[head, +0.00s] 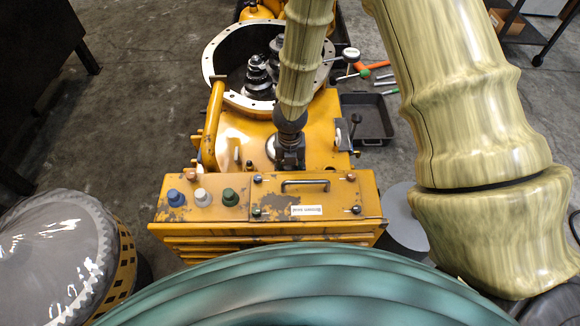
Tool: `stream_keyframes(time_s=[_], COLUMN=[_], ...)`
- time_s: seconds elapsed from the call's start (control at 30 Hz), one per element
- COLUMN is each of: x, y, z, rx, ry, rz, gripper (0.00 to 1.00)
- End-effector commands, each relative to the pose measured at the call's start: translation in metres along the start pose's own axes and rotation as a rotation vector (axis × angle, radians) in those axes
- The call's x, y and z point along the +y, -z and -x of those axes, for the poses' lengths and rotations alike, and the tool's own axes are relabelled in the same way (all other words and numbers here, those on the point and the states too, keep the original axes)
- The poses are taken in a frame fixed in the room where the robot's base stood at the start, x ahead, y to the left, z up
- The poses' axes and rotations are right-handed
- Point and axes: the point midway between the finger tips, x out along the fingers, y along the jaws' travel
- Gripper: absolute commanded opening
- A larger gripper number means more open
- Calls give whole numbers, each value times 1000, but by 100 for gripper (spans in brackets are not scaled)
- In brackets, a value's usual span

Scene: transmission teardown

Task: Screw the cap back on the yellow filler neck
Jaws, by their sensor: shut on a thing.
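My gripper (290,155) points down over the top of the yellow transmission housing (236,135), behind its front panel. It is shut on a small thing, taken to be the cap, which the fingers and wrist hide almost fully. A dark round part with a pale rim (270,150) shows just left of the fingers; I cannot tell whether the gripper touches it. A slanted yellow tube (212,120) stands at the housing's left, apart from the gripper, and may be the filler neck. I cannot tell whether the cap touches a neck.
The open round bell (213,62) with dark gears (258,75) lies behind. The front panel carries blue, white and green knobs (202,196) and a handle (305,184). A black tray (370,117) and hand tools (362,68) lie right on the floor. A wrapped drum (55,240) stands left.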

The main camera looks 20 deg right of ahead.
Motion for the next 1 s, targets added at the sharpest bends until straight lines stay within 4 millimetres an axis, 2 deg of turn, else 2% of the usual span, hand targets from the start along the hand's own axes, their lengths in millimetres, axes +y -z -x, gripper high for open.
stream_keyframes(time_s=[0.13, 0.17, 0.33, 1.0], x=[0, 0, 0, 0], y=[0, 0, 0, 0], z=[0, 0, 4, 44], rx=[0, 0, 0, 0], ry=[0, 0, 0, -1], rz=[0, 0, 0, 0], gripper=[11, 6, 6, 6])
